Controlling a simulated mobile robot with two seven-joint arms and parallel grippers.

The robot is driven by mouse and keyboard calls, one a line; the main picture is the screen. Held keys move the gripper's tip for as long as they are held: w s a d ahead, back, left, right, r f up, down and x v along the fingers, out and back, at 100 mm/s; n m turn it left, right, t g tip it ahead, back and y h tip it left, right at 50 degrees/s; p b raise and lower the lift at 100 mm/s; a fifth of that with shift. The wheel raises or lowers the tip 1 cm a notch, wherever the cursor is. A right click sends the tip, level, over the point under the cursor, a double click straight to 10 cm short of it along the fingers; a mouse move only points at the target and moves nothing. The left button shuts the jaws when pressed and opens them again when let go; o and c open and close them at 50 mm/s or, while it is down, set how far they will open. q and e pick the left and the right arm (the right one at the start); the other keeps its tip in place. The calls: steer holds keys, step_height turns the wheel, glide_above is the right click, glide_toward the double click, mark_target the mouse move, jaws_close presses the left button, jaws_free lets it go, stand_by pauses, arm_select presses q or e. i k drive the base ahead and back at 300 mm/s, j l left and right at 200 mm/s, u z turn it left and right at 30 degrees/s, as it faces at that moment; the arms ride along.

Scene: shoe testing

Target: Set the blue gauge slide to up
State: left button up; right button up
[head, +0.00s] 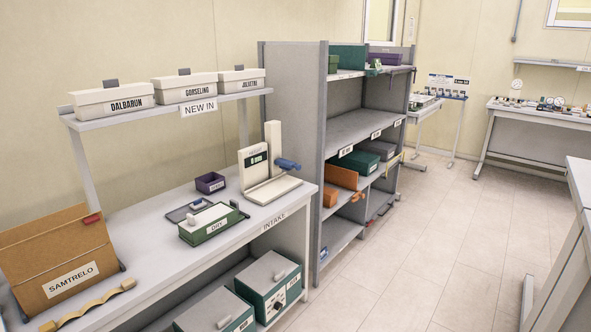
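A cream gauge (272,189) stands at the right end of the white intake table. It has a flat base, a tall upright column and a panel with a small dark display. The blue slide (288,164) sticks out to the right from the column, low down, a little above the base. The column rises clear above it. The display text is too small to read. Neither of my grippers is in view, and nothing touches the gauge or its slide.
A grey rack (292,110) stands just behind the gauge. The floor (430,250) at right is clear.

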mark_target(284, 164)
steer(key=i+l+u, duration=0.25)
steer(key=i+l, duration=0.2)
steer(key=i+l+u, duration=0.25)
steer(key=i+l, duration=0.3)
steer(key=i+l+u, duration=0.3)
steer(key=i+l, duration=0.25)
steer(key=l, duration=0.15)
